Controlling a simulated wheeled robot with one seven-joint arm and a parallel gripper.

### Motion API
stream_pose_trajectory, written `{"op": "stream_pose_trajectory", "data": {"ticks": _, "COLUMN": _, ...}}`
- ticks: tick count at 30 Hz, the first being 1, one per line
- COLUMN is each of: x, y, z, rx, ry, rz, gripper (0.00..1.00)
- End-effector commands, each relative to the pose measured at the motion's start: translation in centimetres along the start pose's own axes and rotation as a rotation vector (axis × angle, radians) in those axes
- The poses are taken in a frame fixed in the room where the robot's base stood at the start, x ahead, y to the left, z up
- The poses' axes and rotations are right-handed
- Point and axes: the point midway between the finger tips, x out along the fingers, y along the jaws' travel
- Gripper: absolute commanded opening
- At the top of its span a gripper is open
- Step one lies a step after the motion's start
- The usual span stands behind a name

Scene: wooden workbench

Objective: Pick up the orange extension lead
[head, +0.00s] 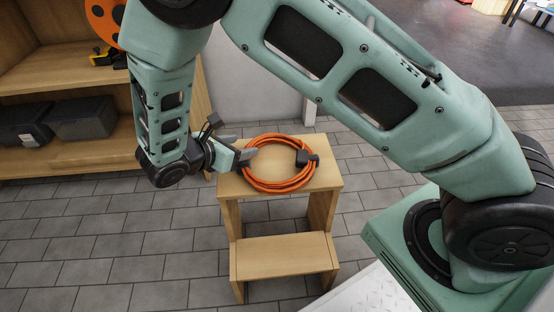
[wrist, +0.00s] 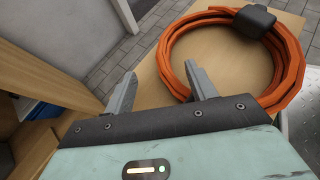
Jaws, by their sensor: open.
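The orange extension lead (head: 262,184) lies coiled in a ring on the top of a small wooden step stool (head: 240,188) in the head view. Its black plug block (head: 306,158) sits on the right side of the coil. In the wrist view the coil (wrist: 178,62) fills the upper right, with the black block (wrist: 254,21) at its top. My gripper (head: 246,154) is at the left edge of the coil.
The stool has a lower step (head: 283,257) at the front. A wooden shelf unit (head: 60,82) with dark boxes (head: 82,118) and an orange reel (head: 104,20) stands at the left. A pale wall is behind the stool. Grey tiled floor (head: 120,240) around the stool is clear.

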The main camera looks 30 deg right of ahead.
Motion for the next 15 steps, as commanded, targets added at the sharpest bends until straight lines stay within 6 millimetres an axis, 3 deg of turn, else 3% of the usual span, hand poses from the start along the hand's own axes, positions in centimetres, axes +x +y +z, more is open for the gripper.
{"op": "stream_pose_trajectory", "data": {"ticks": 7, "x": 3.8, "y": -0.1, "z": -0.3, "rx": 0.001, "ry": -0.002, "rz": -0.003, "gripper": 0.56}}
{"op": "stream_pose_trajectory", "data": {"ticks": 15, "x": 4.2, "y": -0.1, "z": 0.0, "rx": 0.000, "ry": -0.001, "rz": 0.000, "gripper": 0.56}}
